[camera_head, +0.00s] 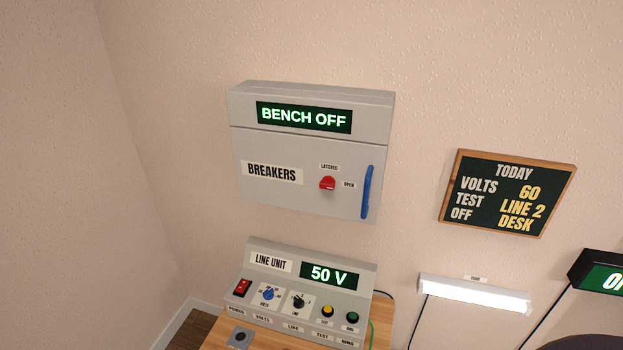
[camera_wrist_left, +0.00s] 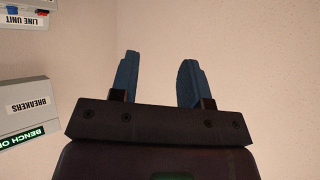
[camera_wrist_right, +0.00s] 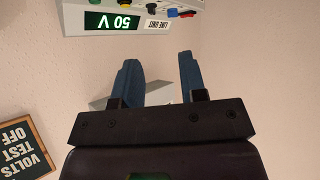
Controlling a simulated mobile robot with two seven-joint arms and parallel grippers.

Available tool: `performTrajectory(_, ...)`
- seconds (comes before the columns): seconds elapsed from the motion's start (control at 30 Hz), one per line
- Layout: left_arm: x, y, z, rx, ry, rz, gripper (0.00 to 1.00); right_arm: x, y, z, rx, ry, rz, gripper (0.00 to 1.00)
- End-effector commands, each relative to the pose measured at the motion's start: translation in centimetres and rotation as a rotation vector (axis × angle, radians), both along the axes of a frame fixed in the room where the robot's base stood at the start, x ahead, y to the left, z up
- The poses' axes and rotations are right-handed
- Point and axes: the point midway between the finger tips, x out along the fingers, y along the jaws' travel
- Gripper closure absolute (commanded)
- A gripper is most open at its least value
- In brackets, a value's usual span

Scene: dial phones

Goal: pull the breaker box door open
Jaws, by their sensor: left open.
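The breaker box (camera_head: 310,150) is a grey box on the wall, with its door (camera_head: 300,195) shut. The door carries a BREAKERS label, a red latch knob (camera_head: 327,183) between the words LATCHED and OPEN, and a blue upright handle (camera_head: 367,192) at its right edge. A display above the door reads BENCH OFF. My left gripper (camera_wrist_left: 160,80) is open and empty, with part of the breaker box (camera_wrist_left: 25,105) to its left in the left wrist view. My right gripper (camera_wrist_right: 157,80) is open and empty in the right wrist view. Neither gripper shows in the head view.
Below the box, the line unit (camera_head: 300,290) with knobs and a 50 V display stands on a wooden bench (camera_head: 375,330). A chalkboard (camera_head: 508,193) and a lit lamp (camera_head: 474,295) are to the right. The wall around the box is clear.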

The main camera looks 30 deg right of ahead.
Motion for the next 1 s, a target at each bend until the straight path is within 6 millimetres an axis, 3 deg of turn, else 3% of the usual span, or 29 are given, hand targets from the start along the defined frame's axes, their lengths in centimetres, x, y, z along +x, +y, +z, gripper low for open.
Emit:
performTrajectory(0.17,1.1,0.0,4.4,-0.001,-0.044,0.000,0.57,4.5,-1.3,6.9,-0.016,-0.122,-0.021,0.61)
performTrajectory(0.33,1.7,0.0,9.1,0.000,-0.075,0.001,0.57,9.4,-5.9,17.1,-0.061,-0.308,-0.112,0.61)
performTrajectory(0.4,1.7,0.1,10.2,0.000,-0.078,0.002,0.57,10.7,-8.0,20.9,-0.064,-0.387,-0.160,0.61)
performTrajectory(0.53,1.1,0.2,10.9,0.000,-0.065,0.006,0.57,11.5,-11.8,26.5,-0.055,-0.523,-0.250,0.61)
performTrajectory(0.6,0.7,0.2,10.1,0.000,-0.057,0.008,0.57,11.2,-12.9,27.3,-0.034,-0.571,-0.282,0.61)
performTrajectory(0.73,0.3,0.3,9.0,0.000,-0.040,0.010,0.57,11.2,-12.9,27.5,0.009,-0.602,-0.289,0.61)
performTrajectory(1.0,0.6,0.2,9.6,-0.001,-0.051,0.008,0.57,13.4,-13.4,27.6,0.021,-0.605,-0.290,0.61)
